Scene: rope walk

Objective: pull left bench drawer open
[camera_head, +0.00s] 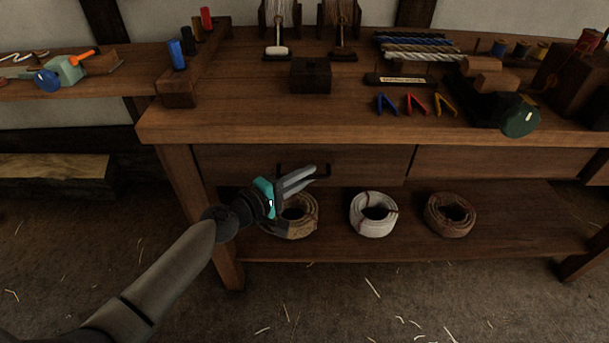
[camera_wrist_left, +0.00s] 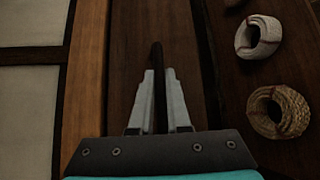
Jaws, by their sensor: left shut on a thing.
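The left bench drawer (camera_head: 374,164) is a brown wooden front under the bench top, and it looks closed, level with the drawer to its right. Its dark bar handle (camera_head: 323,176) shows in the head view near my left gripper (camera_head: 312,175). The handle also shows in the left wrist view (camera_wrist_left: 157,58) as a dark bar running between the fingers. My left gripper, in the wrist view (camera_wrist_left: 159,78), is shut on this handle. The fingers hide part of the handle. My right gripper is not in view.
Three rope coils, tan (camera_head: 303,222), white (camera_head: 372,222) and brown (camera_head: 449,214), lie on the lower shelf (camera_head: 345,247) below the drawer. The bench top (camera_head: 250,110) carries a dark box (camera_head: 310,75) and coloured clips (camera_head: 416,103). The floor in front has only scattered straw.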

